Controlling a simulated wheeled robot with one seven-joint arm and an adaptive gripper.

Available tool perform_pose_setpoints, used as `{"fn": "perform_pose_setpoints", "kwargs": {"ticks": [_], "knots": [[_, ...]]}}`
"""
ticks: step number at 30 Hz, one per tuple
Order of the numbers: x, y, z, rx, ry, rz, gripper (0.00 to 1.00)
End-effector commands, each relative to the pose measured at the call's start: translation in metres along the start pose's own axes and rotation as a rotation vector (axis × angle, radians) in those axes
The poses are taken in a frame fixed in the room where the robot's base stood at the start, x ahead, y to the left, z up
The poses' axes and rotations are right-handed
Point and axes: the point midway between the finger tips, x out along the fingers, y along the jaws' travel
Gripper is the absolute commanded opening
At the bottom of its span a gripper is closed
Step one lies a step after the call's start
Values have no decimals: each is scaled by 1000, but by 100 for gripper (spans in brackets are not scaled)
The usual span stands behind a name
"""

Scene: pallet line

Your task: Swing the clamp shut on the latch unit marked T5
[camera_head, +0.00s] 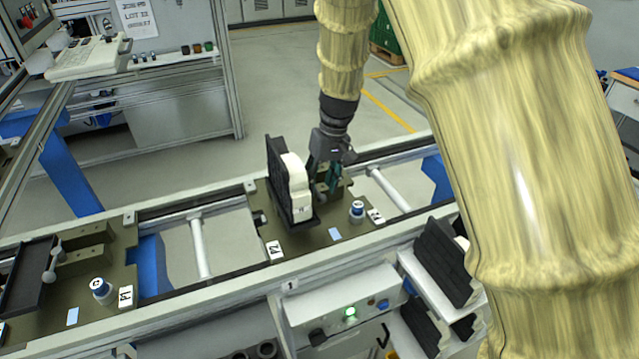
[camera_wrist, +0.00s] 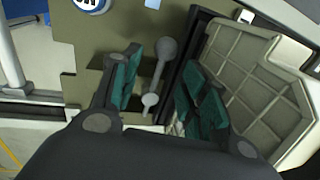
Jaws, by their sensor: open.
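My gripper (camera_head: 324,172) is over the middle pallet (camera_head: 335,236), just behind an upright black plate (camera_head: 276,170) with a cream part (camera_head: 296,186) on it. In the wrist view my gripper (camera_wrist: 160,95) is open, its teal pads apart. A grey lever with rounded ends (camera_wrist: 161,70), seemingly the clamp, lies between the pads; no clear contact shows. To its right stand the black plate's edge (camera_wrist: 187,50) and the ribbed cream part (camera_wrist: 265,85). Small white labels (camera_head: 275,249) lie on the pallet; I cannot read T5 on any of them.
Another pallet (camera_head: 110,262) on the left carries a black tray and a similar lever (camera_head: 53,263). A white-and-blue cap (camera_head: 356,210) stands on the middle pallet. A control box with a green lamp (camera_head: 350,314) and a rack of black parts (camera_head: 444,262) are in front of the line.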

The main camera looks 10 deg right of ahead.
Motion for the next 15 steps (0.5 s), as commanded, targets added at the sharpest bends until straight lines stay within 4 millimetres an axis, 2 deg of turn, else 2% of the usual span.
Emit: {"fn": "perform_pose_setpoints", "kwargs": {"ticks": [6,15], "knots": [[15,0,0,0,-1,0,44],[18,0,0,1,0,0,44]]}}
